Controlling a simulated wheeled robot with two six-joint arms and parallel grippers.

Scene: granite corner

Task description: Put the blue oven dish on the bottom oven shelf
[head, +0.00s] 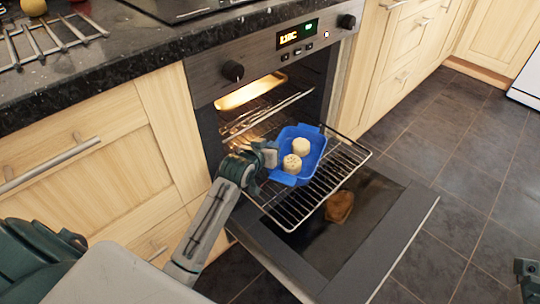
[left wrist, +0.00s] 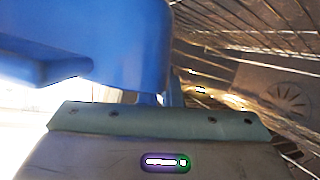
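The blue oven dish (head: 311,166) is over the pulled-out wire shelf (head: 333,181) in front of the oven; I cannot tell whether it rests on the wires or hangs just above them. Two pale round pieces of food (head: 296,156) are in it. My left gripper (head: 268,155) is at the dish's left wall and appears shut on it; its fingertips are largely hidden. The dish (left wrist: 120,50) fills the upper left of the left wrist view, very close. My right gripper (head: 527,270) is only partly in view at the lower right corner, and its fingers are unclear.
The oven door (head: 385,230) is folded down, with a brown patch on its inner face. The lit oven cavity (head: 250,92) holds more wire racks higher up. A granite counter (head: 100,55) with a metal rack stands at left. The tiled floor at right is clear.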

